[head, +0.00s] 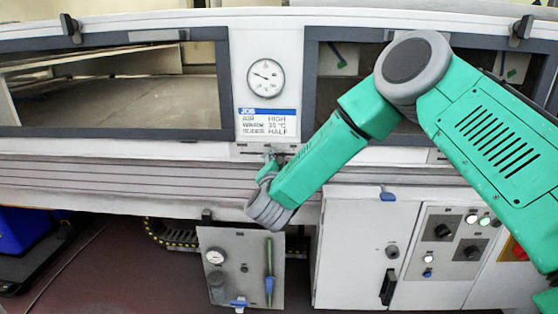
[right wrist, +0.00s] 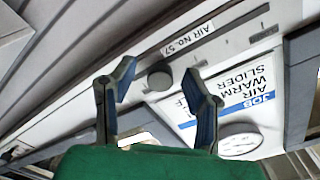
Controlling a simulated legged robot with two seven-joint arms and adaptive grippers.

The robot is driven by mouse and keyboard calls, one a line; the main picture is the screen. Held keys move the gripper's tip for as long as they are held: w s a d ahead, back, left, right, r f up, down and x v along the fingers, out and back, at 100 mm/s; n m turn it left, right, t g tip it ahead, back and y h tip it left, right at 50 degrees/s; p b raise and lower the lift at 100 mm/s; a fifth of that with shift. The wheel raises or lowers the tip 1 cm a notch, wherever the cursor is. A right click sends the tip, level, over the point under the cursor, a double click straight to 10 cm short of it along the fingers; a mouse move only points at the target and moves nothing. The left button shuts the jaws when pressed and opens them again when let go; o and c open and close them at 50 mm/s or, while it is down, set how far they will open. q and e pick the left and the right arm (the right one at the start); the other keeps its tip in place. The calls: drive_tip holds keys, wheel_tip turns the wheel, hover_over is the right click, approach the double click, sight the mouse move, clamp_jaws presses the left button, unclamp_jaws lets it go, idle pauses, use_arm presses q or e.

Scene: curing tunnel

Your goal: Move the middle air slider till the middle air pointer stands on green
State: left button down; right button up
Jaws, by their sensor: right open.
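My right gripper (head: 268,160) is in front of the strip below the job card, its fingers small and partly hidden in the head view. In the right wrist view it is open (right wrist: 160,90), with a dark round knob (right wrist: 160,76) showing between and beyond its fingers. The knob sits beside a label (right wrist: 188,38) reading AIR No. 57; it looks like the air slider's knob. I cannot tell whether the fingers touch it. A pale plate (head: 338,60) with a dark pointer and a green mark shows behind the middle window, and I cannot tell where the pointer stands. My left gripper is not in view.
A lower panel (head: 240,250) has a small gauge (head: 215,256) and a green-and-blue upright piece (head: 269,272). A switch cabinet (head: 367,245) stands right of it.

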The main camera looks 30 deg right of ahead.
drive_tip(key=v, duration=1)
drive_tip(key=shift+s+a, duration=0.25)
drive_tip(key=shift+a, duration=0.05)
drive_tip(key=shift+f, duration=0.1)
drive_tip(key=s+a+f+n+g+y, duration=0.25)
drive_tip(key=s+f+n+y, duration=0.35)
drive_tip(key=f, duration=0.6)
drive_tip(key=s+a+f+n+g+y, duration=0.25)
drive_tip(key=s+f+n, duration=0.25)
drive_tip(key=s+f, duration=0.5)
drive_tip(key=s+d+f+n+g, duration=0.1)
drive_tip(key=s+d+f+g, duration=0.1)
drive_tip(key=s, duration=0.5)
drive_tip(key=s+d+f+n+g+y, duration=0.1)
drive_tip(key=s+f+n+g, duration=0.1)
drive_tip(key=s+f+g, duration=0.2)
drive_tip(key=s+d+f+n+g, duration=0.2)
drive_tip(key=s+f+g, duration=0.1)
drive_tip(key=s, duration=0.7)
drive_tip(key=shift+s+d+f, duration=0.25)
drive_tip(key=shift+d+f, duration=0.05)
drive_tip(key=shift+f, duration=0.2)
drive_tip(key=shift+w, duration=0.15)
